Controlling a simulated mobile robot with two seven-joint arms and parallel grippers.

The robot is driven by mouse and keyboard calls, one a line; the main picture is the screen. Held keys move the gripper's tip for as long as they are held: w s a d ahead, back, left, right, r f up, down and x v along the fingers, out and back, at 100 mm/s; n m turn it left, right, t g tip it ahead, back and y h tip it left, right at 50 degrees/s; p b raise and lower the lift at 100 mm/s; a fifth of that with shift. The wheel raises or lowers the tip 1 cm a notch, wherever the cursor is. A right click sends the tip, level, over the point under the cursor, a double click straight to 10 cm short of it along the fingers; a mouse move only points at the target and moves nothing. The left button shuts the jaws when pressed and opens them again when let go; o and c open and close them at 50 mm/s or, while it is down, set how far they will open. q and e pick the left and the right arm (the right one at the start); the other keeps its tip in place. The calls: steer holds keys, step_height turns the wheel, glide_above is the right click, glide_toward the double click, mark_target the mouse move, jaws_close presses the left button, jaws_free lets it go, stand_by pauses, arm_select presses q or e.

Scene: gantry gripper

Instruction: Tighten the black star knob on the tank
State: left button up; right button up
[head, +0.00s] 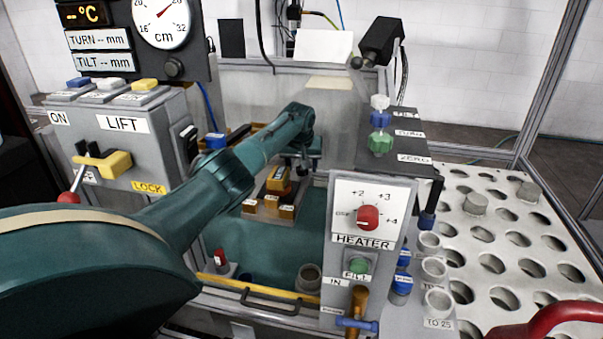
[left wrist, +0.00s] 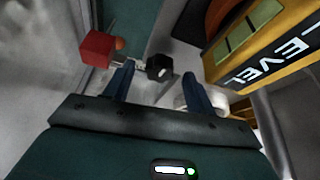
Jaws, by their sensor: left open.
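In the left wrist view a small black knob (left wrist: 158,67) with a pale centre sits on a thin metal rod, just beyond and between my fingertips. I take it for the star knob. My left gripper (left wrist: 157,72) is open, with one dark blue finger on each side of the knob; I cannot tell whether either touches it. In the head view my left arm reaches over the tank (head: 225,255) of green water, and the left gripper (head: 303,163) points down near its back edge. I cannot make out the knob there. My right gripper is not in view.
In the wrist view a red block (left wrist: 97,48) lies left of the knob, and a yellow body marked LEVEL (left wrist: 270,45) is close on the right. In the head view the heater panel (head: 345,245) stands in front right, the LIFT box (head: 130,150) at left.

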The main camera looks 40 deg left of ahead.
arm_select(q)
steer(key=shift+w+f, duration=0.1)
steer(key=shift+f, duration=0.15)
steer(key=shift+c, duration=0.2)
steer(key=c, duration=0.9)
steer(key=shift+c, duration=0.2)
steer(key=shift+m, duration=0.3)
